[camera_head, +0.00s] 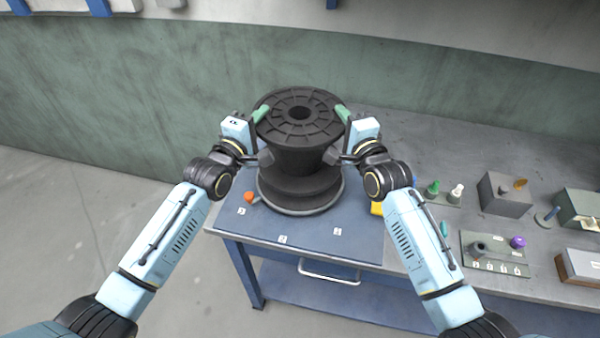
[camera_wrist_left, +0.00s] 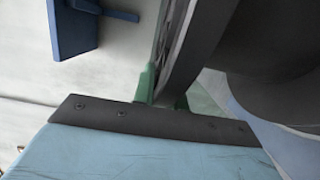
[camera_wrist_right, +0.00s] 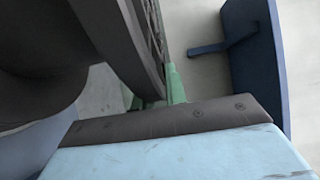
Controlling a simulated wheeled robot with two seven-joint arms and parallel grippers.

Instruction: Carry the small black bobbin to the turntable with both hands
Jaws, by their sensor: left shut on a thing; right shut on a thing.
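The black bobbin (camera_head: 299,115) is upright over the blue-topped part of the workbench, its ribbed upper flange facing up. My left gripper (camera_head: 260,112) is shut on the left edge of that flange, and my right gripper (camera_head: 343,113) is shut on the right edge. In the left wrist view the flange rim (camera_wrist_left: 190,50) runs between the green fingers; in the right wrist view the rim (camera_wrist_right: 133,50) does too. Below the bobbin is the round grey turntable (camera_head: 301,212), only its rim showing. I cannot tell whether the bobbin touches it.
An orange piece (camera_head: 249,197) lies left of the turntable, and a yellow thing (camera_head: 377,208) is partly hidden by my right arm. Right of that arm are a grey box (camera_head: 505,194) and a green board (camera_head: 494,254) with a purple knob.

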